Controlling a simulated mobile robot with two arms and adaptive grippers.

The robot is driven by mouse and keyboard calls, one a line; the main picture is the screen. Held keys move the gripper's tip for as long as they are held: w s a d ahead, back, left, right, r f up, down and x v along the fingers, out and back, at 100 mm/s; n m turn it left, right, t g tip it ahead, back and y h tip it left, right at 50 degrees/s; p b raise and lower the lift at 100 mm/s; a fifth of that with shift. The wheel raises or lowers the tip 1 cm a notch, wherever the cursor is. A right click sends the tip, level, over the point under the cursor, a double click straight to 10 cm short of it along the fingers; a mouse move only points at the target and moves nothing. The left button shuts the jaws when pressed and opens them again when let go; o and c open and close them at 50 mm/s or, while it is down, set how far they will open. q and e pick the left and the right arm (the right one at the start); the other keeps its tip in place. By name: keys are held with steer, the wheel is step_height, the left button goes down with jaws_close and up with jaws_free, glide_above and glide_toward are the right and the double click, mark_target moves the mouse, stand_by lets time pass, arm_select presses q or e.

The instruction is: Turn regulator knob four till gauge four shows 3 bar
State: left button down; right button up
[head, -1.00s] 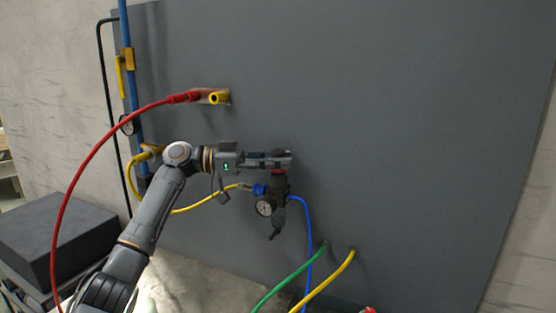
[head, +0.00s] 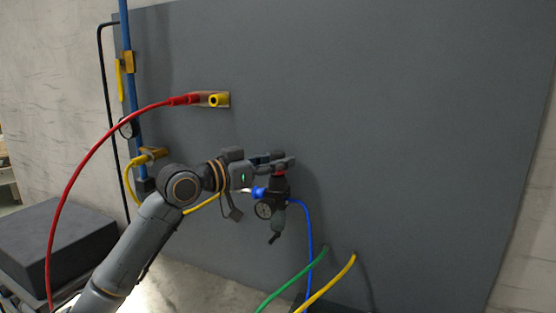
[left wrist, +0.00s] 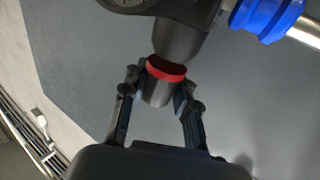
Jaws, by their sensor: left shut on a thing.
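The regulator (head: 279,190) hangs on the grey panel, with a dark body and a red ring below its top knob (head: 277,154). The knob also shows in the left wrist view (left wrist: 157,93), a dark cylinder beside the red ring (left wrist: 166,69). My left gripper (head: 283,162) comes in from the left and is shut on the knob, one finger on each side. My right gripper is out of view.
A blue hose (head: 309,240) leaves the regulator's right side, and a blue fitting (head: 258,192) joins its left. A red hose (head: 90,150) arcs to a yellow-ended fitting (head: 215,100). Green (head: 290,278) and yellow (head: 330,285) hoses lie below. The panel (head: 430,130) is bare at right.

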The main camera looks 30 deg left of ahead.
arm_select(q)
steer(key=n+y+p, duration=0.1)
steer(key=n+y, duration=0.1)
steer(key=n+t+y+p, duration=0.1)
steer(key=y, duration=0.2)
steer(key=shift+d+r+n+t+y+p, duration=0.15)
steer(key=shift+n+t+y+p, duration=0.15)
steer(key=shift+n, duration=0.1)
steer(key=n+y+p, duration=0.1)
steer(key=n+y, duration=0.1)
steer(key=y, duration=0.1)
steer(key=shift+n+y, duration=1.5)
steer(key=shift+y, duration=0.9)
steer(key=shift+f+g+p, duration=0.2)
steer(key=shift+g+p, duration=0.1)
steer(key=shift+g, duration=0.1)
steer(key=c, duration=1)
jaws_free()
steer(key=shift+s, duration=0.1)
steer(key=v, duration=1.1)
steer(key=shift+s, duration=0.35)
steer(key=shift+d+f, duration=0.1)
